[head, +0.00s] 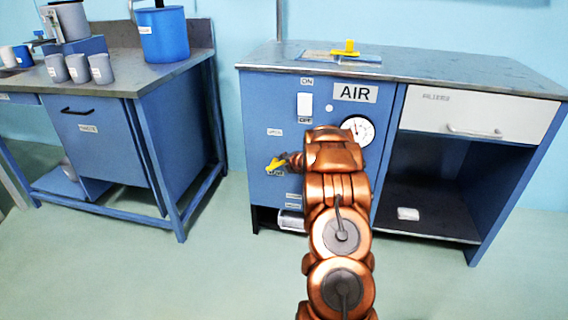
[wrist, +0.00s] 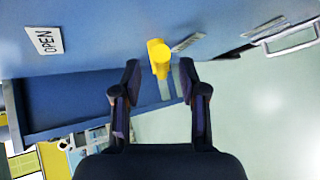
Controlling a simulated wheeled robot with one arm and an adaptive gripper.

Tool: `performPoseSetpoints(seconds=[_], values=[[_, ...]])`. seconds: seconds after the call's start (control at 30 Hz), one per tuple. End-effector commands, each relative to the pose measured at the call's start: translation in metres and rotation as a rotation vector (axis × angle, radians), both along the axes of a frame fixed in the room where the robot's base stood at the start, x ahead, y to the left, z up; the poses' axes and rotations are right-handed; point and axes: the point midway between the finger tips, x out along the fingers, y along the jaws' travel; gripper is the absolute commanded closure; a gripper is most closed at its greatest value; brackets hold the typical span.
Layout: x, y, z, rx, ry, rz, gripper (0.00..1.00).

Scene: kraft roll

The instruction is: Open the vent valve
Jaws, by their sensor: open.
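The yellow vent valve handle (head: 276,164) sits on the blue front panel of the air cabinet, left of my copper arm. In the wrist view the handle (wrist: 159,58) points toward the camera, with its near end at the gap between my fingertips. My gripper (wrist: 160,82) is open, one finger on each side of the handle, with a gap on both sides. An OPEN label (wrist: 45,41) is on the panel left of the handle. In the head view my gripper is mostly hidden behind my arm.
The cabinet also has an AIR label (head: 355,93), a gauge (head: 357,131) and a white ON/OFF switch (head: 304,104). A white drawer (head: 478,118) and open shelf are to the right. A bench (head: 130,83) with cups stands left, with clear floor between.

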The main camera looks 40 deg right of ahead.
Motion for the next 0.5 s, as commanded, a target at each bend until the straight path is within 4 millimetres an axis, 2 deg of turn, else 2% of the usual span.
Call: performPoseSetpoints(seconds=[0.5], values=[[-0.052,0.017,0.033,-0.001,0.001,-0.001,0.58]])
